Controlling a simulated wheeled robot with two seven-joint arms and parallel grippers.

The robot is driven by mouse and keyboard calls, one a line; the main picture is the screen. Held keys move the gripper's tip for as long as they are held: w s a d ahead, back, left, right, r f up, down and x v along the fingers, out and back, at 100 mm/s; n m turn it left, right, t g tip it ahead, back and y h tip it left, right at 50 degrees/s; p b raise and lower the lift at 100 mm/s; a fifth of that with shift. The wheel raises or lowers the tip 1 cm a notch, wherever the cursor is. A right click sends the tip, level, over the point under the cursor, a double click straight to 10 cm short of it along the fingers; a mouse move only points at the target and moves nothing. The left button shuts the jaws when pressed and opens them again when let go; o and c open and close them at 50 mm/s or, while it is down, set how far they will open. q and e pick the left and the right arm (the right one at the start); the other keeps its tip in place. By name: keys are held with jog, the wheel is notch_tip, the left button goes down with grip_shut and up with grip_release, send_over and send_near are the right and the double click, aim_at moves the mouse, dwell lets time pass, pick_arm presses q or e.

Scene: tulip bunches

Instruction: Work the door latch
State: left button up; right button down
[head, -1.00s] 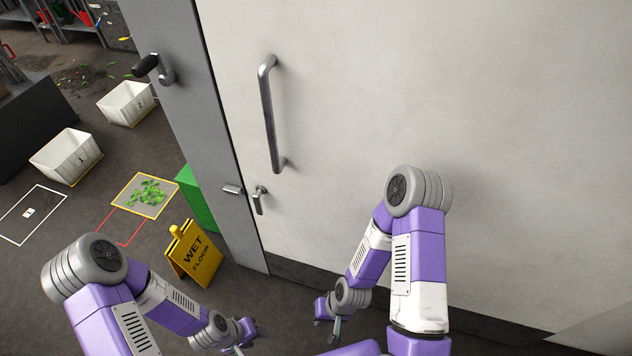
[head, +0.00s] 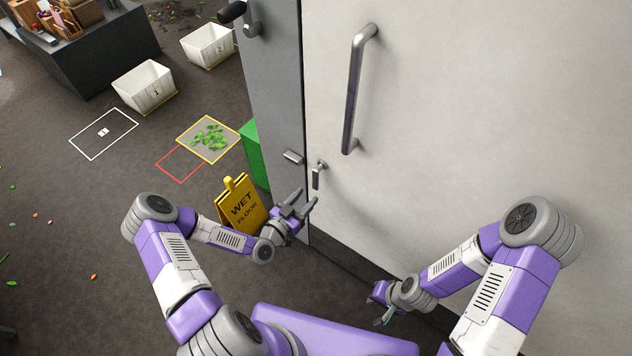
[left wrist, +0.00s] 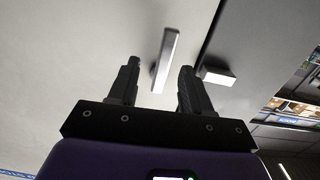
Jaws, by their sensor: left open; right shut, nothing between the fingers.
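The pale door (head: 470,110) is flush with its grey frame (head: 272,90). The small metal door latch lever (head: 317,176) hangs down near the door's edge. A small metal block (head: 293,157) sits on the frame beside it. My left gripper (head: 305,197) is open, just below and left of the lever in the head view. In the left wrist view the lever (left wrist: 165,60) shows between the open fingers (left wrist: 160,72), beyond them; I see no contact. The block (left wrist: 217,76) shows right of the fingers. My right gripper (head: 381,316) is shut and empty, low before the door.
A long pull handle (head: 354,95) is above the latch. A yellow wet floor sign (head: 240,207) and a green box (head: 253,150) stand left of my left gripper. White bins (head: 147,88) and marked floor squares lie farther left. Open floor is at lower left.

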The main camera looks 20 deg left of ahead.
aim_at(314, 182)
pick_arm(q)
jog(key=shift+t, duration=0.4)
jog(key=x, duration=0.2)
jog(key=b+x, duration=0.1)
jog(key=x, duration=0.4)
jog(key=shift+w+a+r, duration=0.25)
jog(key=shift+w, duration=0.15)
grip_shut()
